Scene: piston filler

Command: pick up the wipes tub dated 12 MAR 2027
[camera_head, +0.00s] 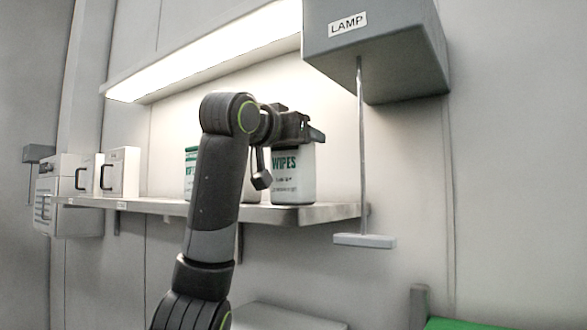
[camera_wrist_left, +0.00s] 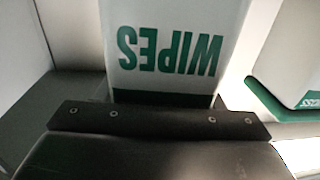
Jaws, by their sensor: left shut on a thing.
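A white wipes tub (camera_head: 293,175) with green lettering stands upright at the right part of the shelf. My left gripper (camera_head: 300,130) is at its top and shut on it. The same tub (camera_wrist_left: 175,45) fills the middle of the left wrist view, its word WIPES upside down, with the dark gripper (camera_wrist_left: 160,118) across it. A second white and green tub (camera_head: 190,170) stands to the left on the shelf, partly hidden by my arm; a tub beside the held one also shows in the left wrist view (camera_wrist_left: 300,60). No date is readable. My right gripper is not in view.
The shelf (camera_head: 335,212) has a free right end. A grey lamp box (camera_head: 380,45) hangs above right, with a pull rod and handle (camera_head: 364,241) beside the shelf end. White box-shaped units (camera_head: 121,172) stand at the left. A green surface (camera_head: 480,323) is at lower right.

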